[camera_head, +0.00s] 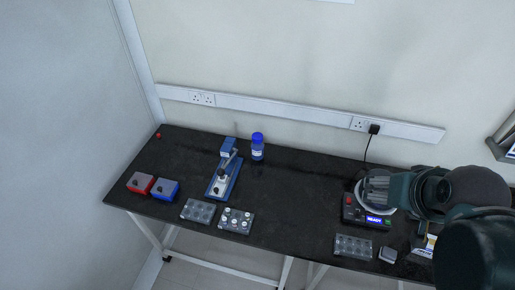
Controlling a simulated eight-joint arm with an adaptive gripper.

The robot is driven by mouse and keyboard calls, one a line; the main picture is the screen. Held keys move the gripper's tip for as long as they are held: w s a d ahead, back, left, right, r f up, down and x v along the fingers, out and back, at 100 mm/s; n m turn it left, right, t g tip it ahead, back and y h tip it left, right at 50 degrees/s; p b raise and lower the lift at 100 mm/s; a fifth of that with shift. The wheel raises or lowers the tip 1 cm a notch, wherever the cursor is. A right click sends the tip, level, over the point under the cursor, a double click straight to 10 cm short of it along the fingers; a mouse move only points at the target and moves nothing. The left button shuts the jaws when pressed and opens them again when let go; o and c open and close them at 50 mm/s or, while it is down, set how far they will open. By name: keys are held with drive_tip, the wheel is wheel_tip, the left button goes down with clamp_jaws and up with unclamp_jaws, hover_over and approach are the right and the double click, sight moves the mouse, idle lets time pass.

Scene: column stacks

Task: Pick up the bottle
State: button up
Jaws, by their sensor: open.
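The bottle (257,152) stands upright near the back of the black table, left of centre. It has a blue cap and a pale label on a blue body. My gripper (368,189) is at the right, over the device with a lit display, well to the right of the bottle. It is open and apart from the bottle. Its fingers point left and show small, and the space between them is hard to make out.
A blue press-like tool (221,178) stands close left of the bottle. Red (140,184) and blue (165,190) boxes sit farther left. Trays (236,221) lie along the front edge. A device with a display (352,212) and a cable stands at right. The table between bottle and device is clear.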

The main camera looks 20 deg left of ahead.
drive_tip(key=w+a+r+n+g, duration=0.1)
drive_tip(key=w+a+n, duration=0.25)
drive_tip(key=w, duration=0.45)
drive_tip(key=w+a+r+n+g, duration=0.1)
drive_tip(key=w+a+r+n, duration=0.1)
drive_tip(key=w+a, duration=0.45)
drive_tip(key=n+g+b, duration=0.1)
drive_tip(key=n+g, duration=0.3)
drive_tip(key=n, duration=0.4)
hover_over(259, 136)
drive_tip(key=s+d, duration=0.3)
drive_tip(key=d, duration=0.9)
wheel_tip(259, 136, down, 18)
drive_tip(key=w+a+f+n, duration=0.1)
drive_tip(key=a+f, duration=0.3)
drive_tip(key=f, duration=0.1)
drive_tip(key=w+a+f+n, duration=0.1)
drive_tip(key=a+f, duration=0.3)
drive_tip(key=f, duration=0.1)
drive_tip(key=w+a+f+n+g, duration=0.1)
drive_tip(key=a+f, duration=0.3)
drive_tip(key=f, duration=0.1)
drive_tip(key=shift+w+a+f, duration=0.1)
drive_tip(key=shift+w+f, duration=0.05)
drive_tip(key=shift+f, duration=0.15)
drive_tip(key=shift+a+f+n, duration=0.25)
drive_tip(key=shift+a+f, duration=0.1)
drive_tip(key=shift+f, duration=0.2)
drive_tip(key=shift+f, duration=0.1)
drive_tip(key=shift+f, duration=1.2)
